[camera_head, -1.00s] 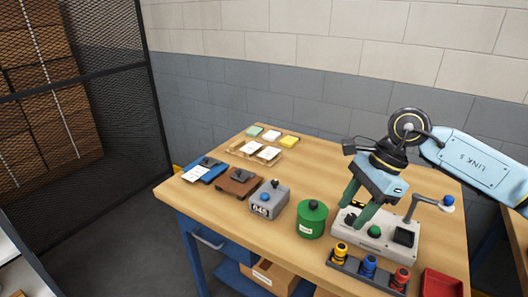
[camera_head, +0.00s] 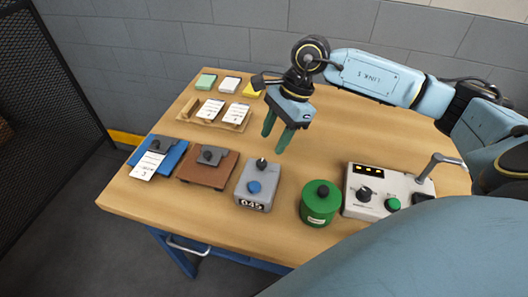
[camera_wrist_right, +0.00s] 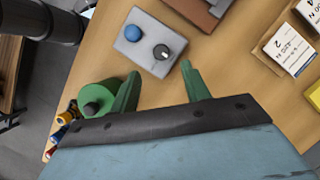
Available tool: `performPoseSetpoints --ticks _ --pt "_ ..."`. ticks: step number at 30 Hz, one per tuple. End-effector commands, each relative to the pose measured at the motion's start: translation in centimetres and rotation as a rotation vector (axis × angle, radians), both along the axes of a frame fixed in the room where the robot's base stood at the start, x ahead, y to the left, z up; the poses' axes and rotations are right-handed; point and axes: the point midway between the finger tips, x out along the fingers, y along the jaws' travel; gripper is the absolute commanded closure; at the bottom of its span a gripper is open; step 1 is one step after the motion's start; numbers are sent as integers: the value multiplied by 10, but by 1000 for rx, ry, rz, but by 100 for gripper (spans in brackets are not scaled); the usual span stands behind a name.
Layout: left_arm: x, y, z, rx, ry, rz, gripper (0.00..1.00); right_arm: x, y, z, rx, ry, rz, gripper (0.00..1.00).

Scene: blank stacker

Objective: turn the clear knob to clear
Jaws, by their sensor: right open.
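In the right wrist view the knob (camera_wrist_right: 161,52) shows a white mark, beside the blue button (camera_wrist_right: 133,33). My right gripper (camera_head: 273,144) is open and empty, its green fingers pointing down above and behind the box, apart from the knob. In the wrist view the knob lies just beyond the gap between the fingertips (camera_wrist_right: 160,70). My left gripper is not in view.
A green canister (camera_head: 320,205) stands right of the box, then a light grey control panel (camera_head: 375,207) with a dark knob, green button and lever. A brown device (camera_head: 208,169) stands close on the left. Wood behind the box is clear.

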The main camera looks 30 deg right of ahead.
Motion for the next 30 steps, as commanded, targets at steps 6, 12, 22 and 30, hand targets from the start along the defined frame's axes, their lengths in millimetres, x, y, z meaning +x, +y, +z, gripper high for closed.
performPoseSetpoints --ticks 6,12,22,30 --pt "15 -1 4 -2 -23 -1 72 0 17 -39 1 3 1 53" --pt "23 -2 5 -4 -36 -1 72 2 24 -57 0 0 0 53" --pt "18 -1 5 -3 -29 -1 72 2 25 -61 0 -1 0 53" --pt "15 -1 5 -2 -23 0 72 2 25 -60 0 -1 0 86"
